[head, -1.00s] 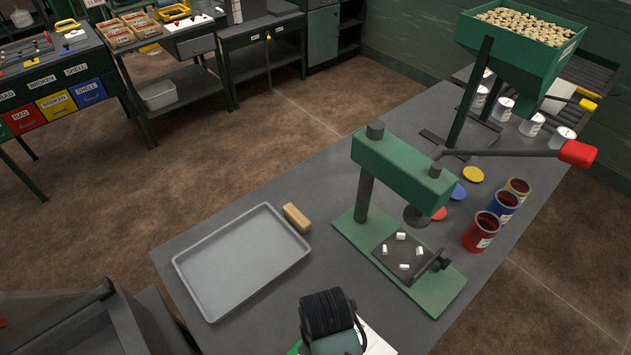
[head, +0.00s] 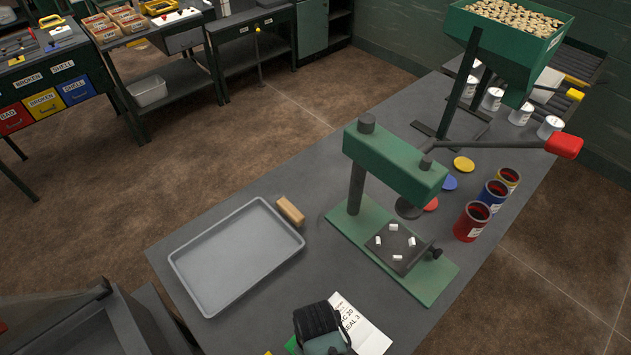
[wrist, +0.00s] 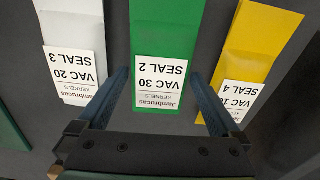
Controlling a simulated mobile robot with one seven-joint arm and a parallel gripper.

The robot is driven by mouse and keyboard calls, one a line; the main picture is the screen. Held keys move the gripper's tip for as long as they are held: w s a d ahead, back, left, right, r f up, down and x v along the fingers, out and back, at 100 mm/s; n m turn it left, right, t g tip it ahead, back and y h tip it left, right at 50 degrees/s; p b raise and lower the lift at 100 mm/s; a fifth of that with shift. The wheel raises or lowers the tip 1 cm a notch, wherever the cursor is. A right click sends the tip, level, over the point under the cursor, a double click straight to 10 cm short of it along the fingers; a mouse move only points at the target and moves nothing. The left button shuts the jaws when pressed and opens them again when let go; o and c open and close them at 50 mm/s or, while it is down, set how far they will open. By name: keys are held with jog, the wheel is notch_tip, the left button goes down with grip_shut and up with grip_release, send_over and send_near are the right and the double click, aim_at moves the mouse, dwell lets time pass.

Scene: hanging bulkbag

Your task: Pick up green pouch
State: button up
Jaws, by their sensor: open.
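The green pouch (wrist: 165,40) lies flat on the dark tabletop in the wrist view, with a white label reading "VAC 30 SEAL 2". In the head view only a small green edge (head: 290,345) shows beside my arm. My gripper (wrist: 159,76) is open and empty. Its two blue fingers straddle the labelled end of the green pouch in the picture, one on each side. I cannot tell how far above the table the fingertips are. A white pouch (wrist: 78,25) lies to the left and a yellow pouch (wrist: 258,45) to the right.
A grey tray (head: 235,255) and a wooden block (head: 290,210) lie on the same table. A green press (head: 395,165) stands behind my arm, with red, blue and yellow cans (head: 473,222) beyond it.

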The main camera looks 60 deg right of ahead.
jog(key=shift+c, duration=0.2)
jog(key=c, duration=1.1)
jog(key=shift+r, duration=0.1)
